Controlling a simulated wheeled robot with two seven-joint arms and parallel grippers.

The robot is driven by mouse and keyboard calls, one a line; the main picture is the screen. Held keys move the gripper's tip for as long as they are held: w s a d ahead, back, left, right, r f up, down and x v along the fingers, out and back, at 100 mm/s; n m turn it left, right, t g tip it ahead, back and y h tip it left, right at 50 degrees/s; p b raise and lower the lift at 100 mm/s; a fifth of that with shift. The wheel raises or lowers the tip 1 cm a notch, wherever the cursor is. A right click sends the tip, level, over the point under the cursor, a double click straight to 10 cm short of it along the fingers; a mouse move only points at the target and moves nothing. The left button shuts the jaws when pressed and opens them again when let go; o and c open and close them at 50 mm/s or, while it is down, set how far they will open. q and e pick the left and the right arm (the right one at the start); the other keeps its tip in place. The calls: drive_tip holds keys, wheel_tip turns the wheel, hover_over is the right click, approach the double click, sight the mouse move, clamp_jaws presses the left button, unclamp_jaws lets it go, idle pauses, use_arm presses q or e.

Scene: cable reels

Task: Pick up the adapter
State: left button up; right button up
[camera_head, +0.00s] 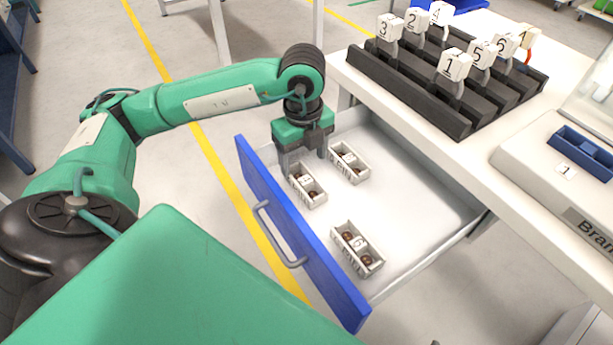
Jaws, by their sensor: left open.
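Three small grey adapters with number labels lie in the open drawer (415,205). One adapter (308,186) is close below my left gripper, one (350,162) is just to its right, and one labelled 6 (357,250) is nearer the front of the picture. The numbers on the first two are hard to read. My left gripper (304,164) points down into the drawer, its two fingers apart, with nothing seen between them. Whether a finger touches the nearest adapter, I cannot tell. My right gripper is not in view.
The drawer's blue front (300,235) with its grey handle (277,236) stands left of the adapters. A black rack (410,90) with several numbered white tags is on the white table above. A machine with a blue socket (583,152) stands at right. The drawer's right part is clear.

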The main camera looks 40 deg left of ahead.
sight(305, 179)
use_arm(q)
drive_tip(key=f, duration=0.3)
drive_tip(key=f+b, duration=0.1)
drive_tip(key=shift+s+d+f, duration=0.15)
drive_tip(key=shift+d+f, duration=0.1)
drive_tip(key=shift+f, duration=0.45)
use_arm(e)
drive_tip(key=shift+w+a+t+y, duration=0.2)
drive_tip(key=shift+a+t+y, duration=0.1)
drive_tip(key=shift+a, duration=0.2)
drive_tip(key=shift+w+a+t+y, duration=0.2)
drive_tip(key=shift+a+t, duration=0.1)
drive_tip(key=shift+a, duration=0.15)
use_arm(q)
drive_tip(key=c, duration=1.1)
drive_tip(key=shift+r, duration=0.1)
drive_tip(key=shift+c, duration=0.2)
drive_tip(key=shift+r, duration=0.1)
